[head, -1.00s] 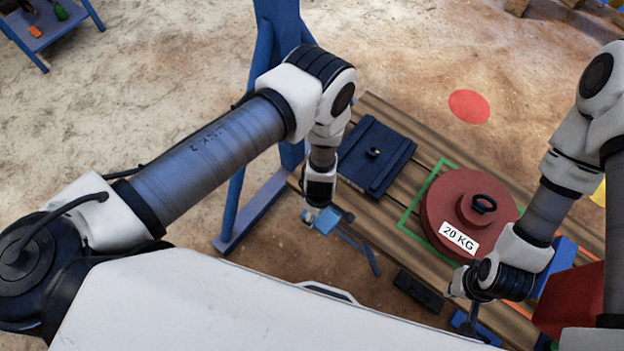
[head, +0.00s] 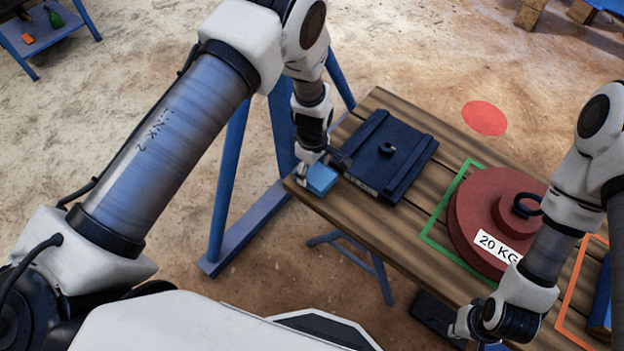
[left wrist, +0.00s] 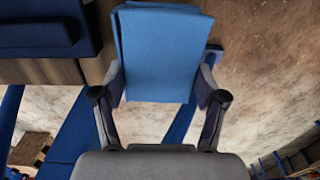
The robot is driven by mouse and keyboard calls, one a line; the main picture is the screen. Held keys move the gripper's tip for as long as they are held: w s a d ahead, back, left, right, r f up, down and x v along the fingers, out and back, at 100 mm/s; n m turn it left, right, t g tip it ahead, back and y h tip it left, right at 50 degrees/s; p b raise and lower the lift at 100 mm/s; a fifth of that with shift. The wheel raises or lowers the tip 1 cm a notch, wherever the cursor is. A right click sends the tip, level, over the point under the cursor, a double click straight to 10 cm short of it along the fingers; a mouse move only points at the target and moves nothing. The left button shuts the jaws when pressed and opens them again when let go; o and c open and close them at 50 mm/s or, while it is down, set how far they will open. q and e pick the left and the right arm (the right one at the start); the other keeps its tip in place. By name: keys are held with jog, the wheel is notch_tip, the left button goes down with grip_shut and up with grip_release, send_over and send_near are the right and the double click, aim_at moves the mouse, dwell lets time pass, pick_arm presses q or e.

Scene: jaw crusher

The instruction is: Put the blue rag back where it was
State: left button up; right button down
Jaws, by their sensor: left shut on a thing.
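The blue rag (head: 321,180) is a folded light-blue block held in my left gripper (head: 324,166), at the left corner of the wooden table (head: 408,237). I cannot tell whether it touches the table top. In the left wrist view the rag (left wrist: 160,55) fills the space between the two fingers of the left gripper (left wrist: 160,97), which press on its sides. My right gripper (head: 472,330) is low at the right, by the table's near edge; its fingers are too small and partly hidden to read.
A dark blue plate with a knob (head: 388,150) lies on the table, right of the rag. A red 20 KG weight (head: 470,215) sits in a green outline (head: 434,243). An orange outline (head: 566,299) is further right. Blue frame legs (head: 226,190) stand left of the table.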

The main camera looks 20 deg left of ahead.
pick_arm(q)
notch_tip(320, 180, down, 2)
jog(key=shift+f, duration=0.1)
jog(key=shift+r, duration=0.2)
jog(key=shift+c, duration=0.7)
jog(key=o, duration=1.5)
jog(key=shift+f, duration=0.15)
jog(key=shift+c, duration=0.2)
